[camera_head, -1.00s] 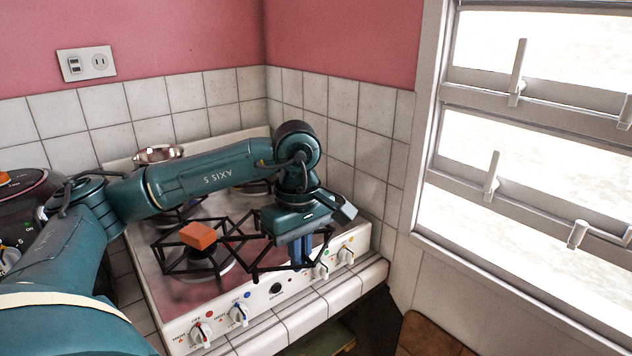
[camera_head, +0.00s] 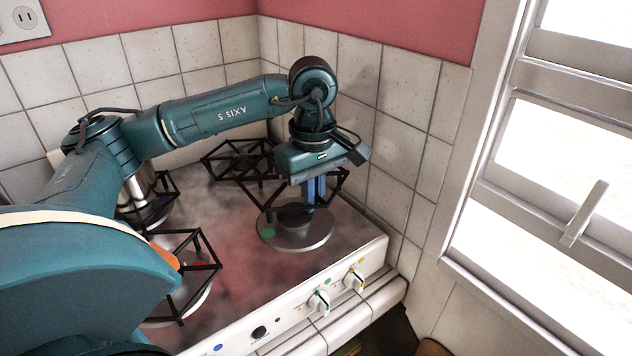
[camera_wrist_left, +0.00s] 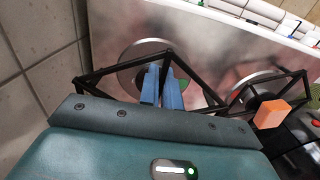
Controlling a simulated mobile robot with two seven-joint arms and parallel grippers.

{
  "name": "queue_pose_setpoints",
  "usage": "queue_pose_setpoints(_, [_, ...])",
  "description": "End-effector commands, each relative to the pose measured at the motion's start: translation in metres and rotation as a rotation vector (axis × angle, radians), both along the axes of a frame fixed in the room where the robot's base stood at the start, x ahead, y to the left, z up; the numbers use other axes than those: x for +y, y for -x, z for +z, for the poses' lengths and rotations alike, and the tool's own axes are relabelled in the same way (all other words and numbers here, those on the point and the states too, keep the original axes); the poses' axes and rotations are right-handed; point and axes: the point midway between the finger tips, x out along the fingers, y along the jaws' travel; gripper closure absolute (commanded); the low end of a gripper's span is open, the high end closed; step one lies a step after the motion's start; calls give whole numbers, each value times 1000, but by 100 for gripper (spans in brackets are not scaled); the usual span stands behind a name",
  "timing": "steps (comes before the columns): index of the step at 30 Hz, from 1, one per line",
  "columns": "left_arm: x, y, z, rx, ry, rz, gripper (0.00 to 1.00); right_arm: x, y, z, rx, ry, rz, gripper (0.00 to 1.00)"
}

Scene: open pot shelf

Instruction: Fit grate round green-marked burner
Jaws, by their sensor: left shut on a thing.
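My left gripper (camera_head: 314,200) is shut on a black wire grate (camera_head: 340,188), holding it raised at the front right burner (camera_head: 312,238). The burner is a grey disc with a green mark (camera_head: 268,232) on its left side. The disc shows below the grate, with the green mark outside the bars in the head view. The gripper hides part of the grate. My right gripper is out of view.
Another grate (camera_head: 195,236) stands round the front left burner, partly behind my arm, with an orange block (camera_head: 164,256) there. A metal pot (camera_head: 137,192) stands at the back left, and a grate (camera_head: 225,160) at the back right. Tiled walls close in behind and right.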

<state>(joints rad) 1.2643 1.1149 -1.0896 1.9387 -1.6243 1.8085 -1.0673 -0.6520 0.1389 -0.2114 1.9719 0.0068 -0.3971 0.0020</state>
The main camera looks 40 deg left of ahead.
Motion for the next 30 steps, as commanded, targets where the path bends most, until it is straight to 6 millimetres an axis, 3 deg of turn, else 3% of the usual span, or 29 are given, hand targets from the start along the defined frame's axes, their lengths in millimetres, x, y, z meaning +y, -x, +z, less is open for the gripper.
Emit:
queue_pose_setpoints(8, [0,0,-12,-2,0,0,100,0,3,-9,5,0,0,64])
queue_pose_setpoints(21, [0,0,-55,-1,0,0,100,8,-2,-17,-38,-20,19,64])
queue_pose_setpoints(30, [0,0,-61,-2,0,0,100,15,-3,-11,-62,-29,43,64])
